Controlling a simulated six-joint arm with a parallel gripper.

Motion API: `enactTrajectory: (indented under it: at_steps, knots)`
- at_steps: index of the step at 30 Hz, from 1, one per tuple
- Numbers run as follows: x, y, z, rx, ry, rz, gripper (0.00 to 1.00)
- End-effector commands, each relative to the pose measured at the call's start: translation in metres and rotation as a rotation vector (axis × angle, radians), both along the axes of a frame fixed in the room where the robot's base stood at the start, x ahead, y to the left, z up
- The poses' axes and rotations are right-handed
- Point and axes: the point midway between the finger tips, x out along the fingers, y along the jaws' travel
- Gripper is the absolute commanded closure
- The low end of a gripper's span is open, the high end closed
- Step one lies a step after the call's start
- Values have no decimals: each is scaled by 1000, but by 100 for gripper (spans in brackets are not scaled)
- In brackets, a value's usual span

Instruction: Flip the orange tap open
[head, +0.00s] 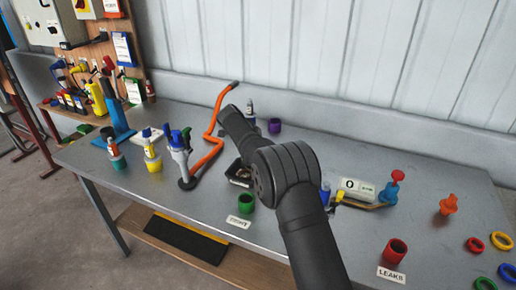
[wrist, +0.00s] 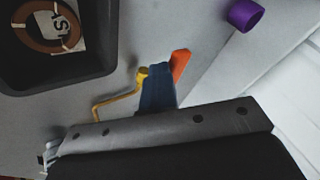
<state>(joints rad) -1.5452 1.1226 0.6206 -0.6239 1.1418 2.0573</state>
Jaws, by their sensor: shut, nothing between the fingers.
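The orange tap shows in the wrist view as a short, flat orange lever (wrist: 181,62), at the upper right of my blue fingers. My gripper (wrist: 157,72) is shut and holds nothing. Its fingertips are close beside the lever; I cannot tell whether they touch. A bent yellow pipe (wrist: 118,100) with a rounded end shows on the left of the fingers. My arm seems to hide the orange lever there.
A black tray (wrist: 100,78) lies near the fingers, and a purple cup (wrist: 245,15) stands farther off. To the right in the head view are a labelled cylinder (head: 357,189), a red knob (head: 397,176), an orange fitting (head: 448,204) and a red cup (head: 395,251). A wall closes the back.

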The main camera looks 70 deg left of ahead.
Motion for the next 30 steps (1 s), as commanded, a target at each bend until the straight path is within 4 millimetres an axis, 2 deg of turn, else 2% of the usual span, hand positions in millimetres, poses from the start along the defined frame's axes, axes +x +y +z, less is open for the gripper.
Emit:
enactTrajectory:
  at_steps: [13, 25, 30]
  knots:
    - [5, 10, 1, 6, -1, 4, 100]
    - [7, 10, 2, 9, -4, 3, 100]
    - [0, 5, 3, 8, -4, 3, 100]
